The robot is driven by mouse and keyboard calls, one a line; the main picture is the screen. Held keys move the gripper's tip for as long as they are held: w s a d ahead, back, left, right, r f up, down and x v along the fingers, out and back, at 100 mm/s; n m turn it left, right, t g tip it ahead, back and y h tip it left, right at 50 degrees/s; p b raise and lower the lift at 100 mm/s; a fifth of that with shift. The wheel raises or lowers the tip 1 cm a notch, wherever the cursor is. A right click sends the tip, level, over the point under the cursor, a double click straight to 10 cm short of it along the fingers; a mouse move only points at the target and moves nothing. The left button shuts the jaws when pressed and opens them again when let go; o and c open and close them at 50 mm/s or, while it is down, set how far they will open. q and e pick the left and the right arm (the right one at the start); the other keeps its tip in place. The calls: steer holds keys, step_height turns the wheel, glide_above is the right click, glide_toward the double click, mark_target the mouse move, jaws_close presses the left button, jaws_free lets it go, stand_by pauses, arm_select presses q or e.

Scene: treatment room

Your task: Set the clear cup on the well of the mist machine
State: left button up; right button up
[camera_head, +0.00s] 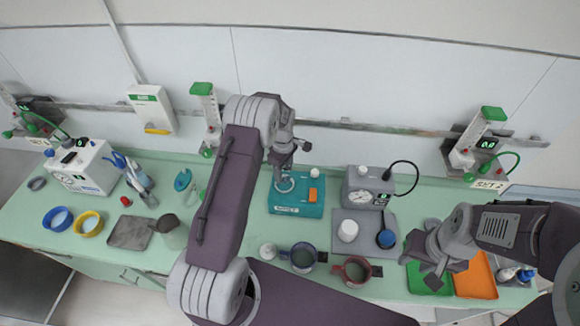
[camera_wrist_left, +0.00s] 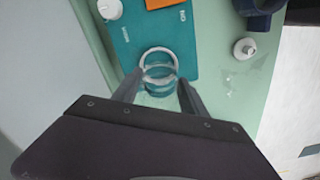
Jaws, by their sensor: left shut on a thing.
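The mist machine is a teal box (camera_head: 310,208) on the green counter, with an orange switch and a white knob. Its teal top also shows in the left wrist view (camera_wrist_left: 185,45), with a pale round well ring (camera_wrist_left: 150,52). My left gripper (camera_wrist_left: 160,88) is shut on the clear cup (camera_wrist_left: 160,76), one finger on each side. The cup's rim overlaps the well ring in the picture; I cannot tell whether the cup touches the well. In the head view my left gripper (camera_head: 285,168) is over the machine. My right gripper (camera_head: 424,262) is above the green tray, its opening unclear.
Two dark mugs (camera_head: 303,257) (camera_head: 352,270) and a small white piece (camera_head: 268,251) stand in front of the machine. A grey device with a dial (camera_head: 362,187) stands to its right, behind a grey mat (camera_head: 370,222). An orange tray (camera_head: 476,277) lies at the right.

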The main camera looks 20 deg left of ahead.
arm_select(q)
steer(key=shift+w+d+f+b, duration=0.15)
steer(key=shift+f+b, duration=0.35)
steer(key=shift+f, duration=0.45)
stand_by(0.6)
steer(key=shift+f+b, duration=0.2)
steer(key=shift+b, duration=0.2)
steer(key=shift+f+b, duration=0.3)
steer(key=shift+f, duration=0.15)
steer(key=shift+f+b, duration=0.65)
steer(key=shift+f, duration=0.15)
steer(key=shift+f, duration=0.15)
stand_by(0.5)
